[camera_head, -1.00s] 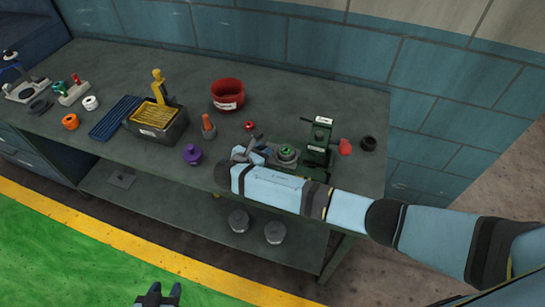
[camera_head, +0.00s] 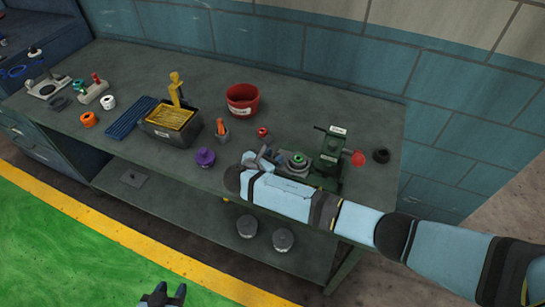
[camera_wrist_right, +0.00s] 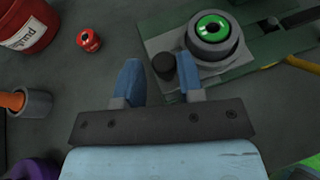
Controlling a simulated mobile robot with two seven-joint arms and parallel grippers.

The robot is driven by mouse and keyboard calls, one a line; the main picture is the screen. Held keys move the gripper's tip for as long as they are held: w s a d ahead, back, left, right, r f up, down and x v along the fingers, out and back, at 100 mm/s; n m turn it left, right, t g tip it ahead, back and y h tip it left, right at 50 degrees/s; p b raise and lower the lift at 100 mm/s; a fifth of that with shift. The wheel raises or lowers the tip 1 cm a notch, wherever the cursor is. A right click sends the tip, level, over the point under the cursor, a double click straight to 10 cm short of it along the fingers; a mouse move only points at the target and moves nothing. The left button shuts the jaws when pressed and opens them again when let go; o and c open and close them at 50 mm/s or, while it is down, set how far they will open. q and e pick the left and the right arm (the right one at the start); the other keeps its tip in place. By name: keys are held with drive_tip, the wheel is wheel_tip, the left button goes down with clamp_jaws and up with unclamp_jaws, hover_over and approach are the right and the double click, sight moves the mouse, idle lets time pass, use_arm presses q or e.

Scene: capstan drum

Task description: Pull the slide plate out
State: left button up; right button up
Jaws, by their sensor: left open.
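The green machine (camera_head: 328,158) stands at the right part of the bench. A grey plate (camera_wrist_right: 158,44), which looks like the slide plate, lies at its base under a grey drum with a green ring (camera_wrist_right: 212,30). A dark upright knob (camera_wrist_right: 164,66) stands at the plate's near left corner. My right gripper (camera_wrist_right: 160,78) is open, with its blue fingers on either side of the knob; whether one touches it is unclear. In the head view my right gripper (camera_head: 258,160) is beside the machine, partly hidden by its arm. My left gripper (camera_head: 163,293) is open and empty, off the bench.
A red bin (camera_head: 242,101), a small red part (camera_head: 262,132), an orange-handled tool in a cup (camera_head: 221,130) and a purple knob (camera_head: 205,158) stand left of the machine. A dark box with yellow slats (camera_head: 170,124) is farther left. A red knob (camera_head: 358,158) is at the machine's right.

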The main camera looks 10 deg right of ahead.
drive_tip(key=v, duration=1.3)
drive_tip(key=shift+a+r+b, duration=0.2)
drive_tip(key=shift+a+b, duration=0.05)
drive_tip(key=shift+b, duration=0.2)
drive_tip(key=shift+s, duration=0.1)
